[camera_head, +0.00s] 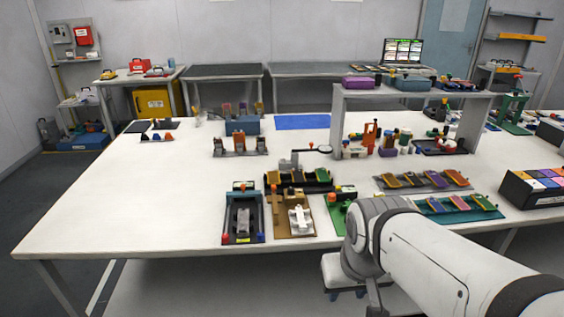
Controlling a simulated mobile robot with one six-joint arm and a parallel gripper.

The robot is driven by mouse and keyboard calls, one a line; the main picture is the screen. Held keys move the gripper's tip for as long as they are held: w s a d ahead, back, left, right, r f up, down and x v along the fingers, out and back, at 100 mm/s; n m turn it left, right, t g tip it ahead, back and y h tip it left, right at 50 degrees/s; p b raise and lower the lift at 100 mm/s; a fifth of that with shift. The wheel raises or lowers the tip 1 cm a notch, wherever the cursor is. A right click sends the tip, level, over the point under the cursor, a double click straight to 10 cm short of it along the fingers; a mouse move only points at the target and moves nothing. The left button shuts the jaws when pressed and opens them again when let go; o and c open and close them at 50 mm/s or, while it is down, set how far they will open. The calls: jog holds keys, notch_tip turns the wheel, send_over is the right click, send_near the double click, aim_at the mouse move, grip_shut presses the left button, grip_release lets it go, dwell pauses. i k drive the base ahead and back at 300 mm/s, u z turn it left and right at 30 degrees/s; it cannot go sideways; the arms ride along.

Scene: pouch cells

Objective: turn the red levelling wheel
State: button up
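A small red knob (226,238), which looks like the red levelling wheel, sits at the front left corner of a dark fixture (243,204) near the table's front edge. A blue knob (261,237) sits at its front right corner. The fixture carries a grey block. My arm reaches in from the lower right and bends beside the green fixture. A white part with blue tips, which seems to be my gripper (346,294), hangs low in front of the table edge, right of the red knob and well apart from it. I cannot tell its opening; nothing shows held.
A tan fixture (294,221) with a white piece stands just right of the dark one, then a green fixture (343,212), partly hidden by my arm. A rack of cells (298,187) stands behind. The white table (140,205) is clear to the left.

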aim_at(224, 238)
jog(key=z, duration=2.2)
jog(key=k, duration=1.05)
jog(key=u, duration=2.1)
jog(key=i, duration=0.95)
jog(key=u, duration=0.05)
